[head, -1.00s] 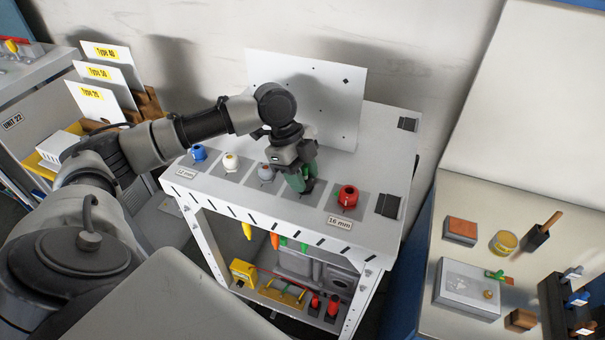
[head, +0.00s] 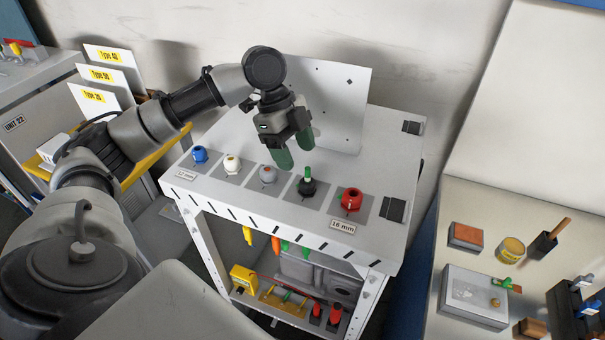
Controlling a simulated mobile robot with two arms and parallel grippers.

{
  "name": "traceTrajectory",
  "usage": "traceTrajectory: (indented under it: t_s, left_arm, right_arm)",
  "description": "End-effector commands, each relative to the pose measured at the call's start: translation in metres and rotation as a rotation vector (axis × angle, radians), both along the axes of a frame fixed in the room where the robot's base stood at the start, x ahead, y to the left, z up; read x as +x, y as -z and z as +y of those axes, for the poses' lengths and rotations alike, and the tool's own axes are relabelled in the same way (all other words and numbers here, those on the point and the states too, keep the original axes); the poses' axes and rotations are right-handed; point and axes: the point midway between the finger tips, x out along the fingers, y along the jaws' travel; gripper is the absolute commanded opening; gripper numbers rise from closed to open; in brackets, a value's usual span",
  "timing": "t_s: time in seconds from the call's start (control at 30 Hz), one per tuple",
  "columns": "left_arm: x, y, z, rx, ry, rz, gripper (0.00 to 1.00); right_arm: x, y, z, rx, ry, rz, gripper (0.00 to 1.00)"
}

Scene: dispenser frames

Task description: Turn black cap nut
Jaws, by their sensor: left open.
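The black cap nut (head: 307,187) sits on its grey square on the white dispenser table, with a green stem upright on top. It is between the grey nut (head: 267,174) and the red nut (head: 351,199). My left gripper (head: 295,150) is open above and behind the black nut, its green fingers apart and empty. The fingers are clear of the nut. My right gripper is not in view.
A blue nut (head: 199,155) and a white nut (head: 232,164) stand farther left in the row. A white upright panel (head: 335,100) stands behind the gripper. A bench (head: 470,215) with several tools is at the right.

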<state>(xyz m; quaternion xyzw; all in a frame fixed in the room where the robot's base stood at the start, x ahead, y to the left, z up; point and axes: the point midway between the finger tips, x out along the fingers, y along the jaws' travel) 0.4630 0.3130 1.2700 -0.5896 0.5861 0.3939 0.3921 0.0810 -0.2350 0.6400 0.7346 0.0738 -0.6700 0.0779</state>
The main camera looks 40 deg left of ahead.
Motion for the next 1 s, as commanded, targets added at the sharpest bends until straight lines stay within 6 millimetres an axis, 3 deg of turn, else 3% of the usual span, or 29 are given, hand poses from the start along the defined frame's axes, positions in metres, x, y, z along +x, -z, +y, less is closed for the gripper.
traceTrajectory:
  t_s: [0.13,0.3,1.0]
  left_arm:
    - [0.001,-0.022,0.010,-0.001,-0.002,-0.003,0.62]
    - [0.000,-0.036,0.015,0.000,-0.001,-0.001,0.62]
    - [0.000,-0.038,0.016,0.000,-0.001,0.001,0.62]
  right_arm:
    - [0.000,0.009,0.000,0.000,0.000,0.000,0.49]
    - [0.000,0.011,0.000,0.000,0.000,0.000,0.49]
    - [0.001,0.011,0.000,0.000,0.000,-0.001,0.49]
